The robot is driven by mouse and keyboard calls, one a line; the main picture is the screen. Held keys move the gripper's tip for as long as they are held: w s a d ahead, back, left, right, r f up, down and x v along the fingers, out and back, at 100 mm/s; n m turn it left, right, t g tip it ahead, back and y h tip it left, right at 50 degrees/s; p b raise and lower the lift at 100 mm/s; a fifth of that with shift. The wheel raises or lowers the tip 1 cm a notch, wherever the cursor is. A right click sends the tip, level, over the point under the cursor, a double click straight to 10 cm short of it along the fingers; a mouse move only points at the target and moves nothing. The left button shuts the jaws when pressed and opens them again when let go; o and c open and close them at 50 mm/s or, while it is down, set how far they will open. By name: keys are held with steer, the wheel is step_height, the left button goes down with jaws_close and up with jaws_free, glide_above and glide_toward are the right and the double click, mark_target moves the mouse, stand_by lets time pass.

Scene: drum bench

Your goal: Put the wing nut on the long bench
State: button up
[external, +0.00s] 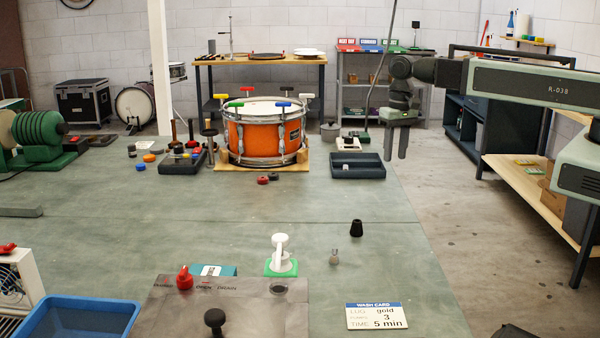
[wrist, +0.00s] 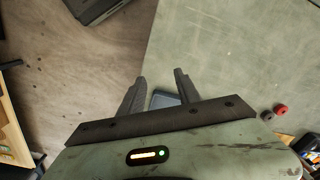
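I cannot make out a clear wing nut in either view. A small silvery piece (external: 334,257) stands on the green-topped bench (external: 280,215), too small to name. A tiny pale thing (external: 345,167) lies in the dark blue tray (external: 358,174) at the bench's right edge, also too small to name. My gripper (external: 396,156) is open, fingers pointing down, just right of that tray. In the wrist view, my gripper (wrist: 160,82) shows its two fingers apart with nothing between them, and part of the tray (wrist: 163,101) shows behind them. I cannot tell which surface is the long bench.
An orange drum (external: 265,138) stands on the green bench, left of the tray. A black cone (external: 357,228), a wash card (external: 377,316) and a blue bin (external: 75,318) are nearer. A wood-topped bench (external: 220,62) stands at the back. Bare floor lies right of the green bench.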

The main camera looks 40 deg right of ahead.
steer(key=s+d+n, duration=0.3)
steer(key=d, duration=1.2)
steer(key=shift+o, duration=0.2)
